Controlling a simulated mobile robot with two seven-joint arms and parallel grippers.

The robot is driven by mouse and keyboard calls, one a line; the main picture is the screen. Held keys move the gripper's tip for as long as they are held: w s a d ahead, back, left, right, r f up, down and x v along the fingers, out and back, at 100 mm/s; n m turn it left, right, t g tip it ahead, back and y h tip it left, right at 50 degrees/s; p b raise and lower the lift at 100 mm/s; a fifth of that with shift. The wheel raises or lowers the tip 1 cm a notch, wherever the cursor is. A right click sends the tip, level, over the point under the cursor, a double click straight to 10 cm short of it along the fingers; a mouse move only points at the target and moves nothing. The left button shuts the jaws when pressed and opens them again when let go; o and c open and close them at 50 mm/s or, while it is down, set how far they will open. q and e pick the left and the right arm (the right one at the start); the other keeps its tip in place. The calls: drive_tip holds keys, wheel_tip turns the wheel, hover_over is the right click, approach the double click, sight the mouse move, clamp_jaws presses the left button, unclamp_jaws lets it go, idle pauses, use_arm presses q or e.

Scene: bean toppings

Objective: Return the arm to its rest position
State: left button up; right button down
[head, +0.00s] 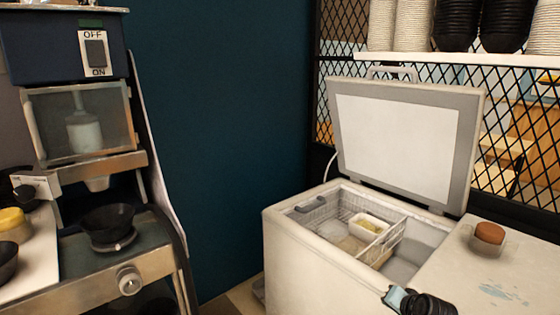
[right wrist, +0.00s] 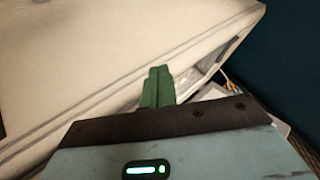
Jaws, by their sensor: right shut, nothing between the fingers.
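My right gripper (right wrist: 159,74) shows in the right wrist view as two green fingers pressed together with nothing between them. The fingers lie in front of the white side of the chest freezer. Part of my right arm, pale blue and black, shows at the bottom right edge of the head view, in front of the freezer. My left gripper is in neither view.
The chest freezer (head: 305,262) stands with its lid (head: 395,135) raised and a wire basket inside. A jar with a brown lid (head: 489,234) stands on the counter at right. A dispenser machine (head: 65,45) holding a black bowl (head: 107,222) stands at left.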

drive_tip(key=s+f+n+h, duration=0.1)
drive_tip(key=s+f+n, duration=0.1)
drive_tip(key=s+f, duration=0.65)
drive_tip(key=s+f+n+h, duration=0.1)
drive_tip(key=s+f+n, duration=0.35)
drive_tip(key=s, duration=0.75)
drive_tip(key=s+a+f+n+y, duration=0.1)
drive_tip(key=s+a, duration=0.4)
drive_tip(key=s, duration=0.7)
drive_tip(key=s+a+f+n+y, duration=0.1)
drive_tip(key=s+a, duration=0.4)
drive_tip(key=s, duration=0.7)
drive_tip(key=shift+s+f+n+g+b, duration=0.15)
drive_tip(key=shift+s+n+g+b, duration=0.15)
drive_tip(key=shift+n, duration=0.25)
